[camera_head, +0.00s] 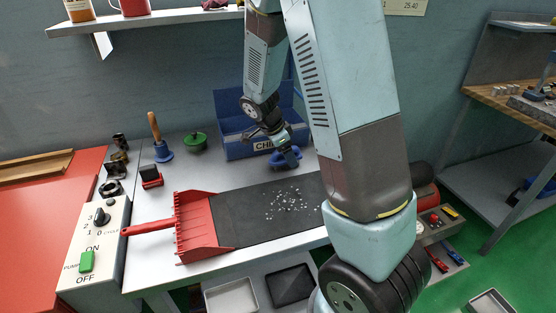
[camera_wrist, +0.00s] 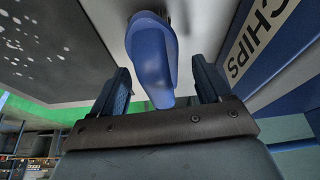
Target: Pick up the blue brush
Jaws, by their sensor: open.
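The blue brush (camera_head: 284,162) stands on the cart top just in front of the blue bin marked CHIPS. In the wrist view, its smooth blue body (camera_wrist: 150,58) is between the two fingers, with a visible gap on each side. My gripper (camera_head: 290,153) is low over it, in front of the bin; it also shows in the wrist view (camera_wrist: 160,78). The gripper is open, with nothing held. The brush's far end and underside are partly hidden.
The CHIPS bin (camera_head: 228,146) is close behind my gripper. A dark mat (camera_head: 252,232) with pale chips and a red dustpan (camera_head: 194,228) lie in front. A wooden-handled blue item (camera_head: 161,152) and a green lidded item (camera_head: 195,142) stand left.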

